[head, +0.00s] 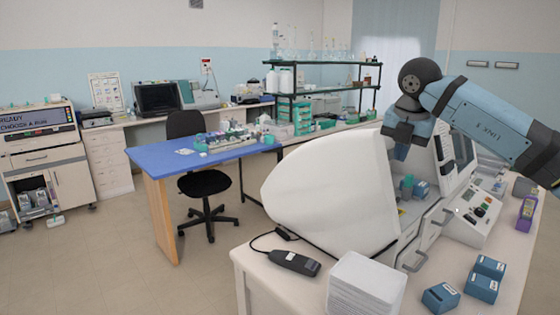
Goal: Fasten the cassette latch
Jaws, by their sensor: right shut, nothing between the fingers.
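A large white staining machine (330,190) stands on the near bench, and its rounded cover hides much of its inside. In its open bay are a small blue cassette-like block (420,189) and a teal piece (406,187). I cannot make out a latch on them. My right gripper (400,152) hangs above the bay, pointing down, shut and empty. It is apart from the blue block, and its fingertips are partly hidden by the cover's edge. My left gripper is not in view.
Blue boxes (481,287) stand on the bench (262,297) at front right. A stack of white sheets (366,287) and a dark handheld device (293,262) lie in front of the machine. A purple-labelled bottle (526,213) stands at the right. A control panel (474,208) adjoins the bay.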

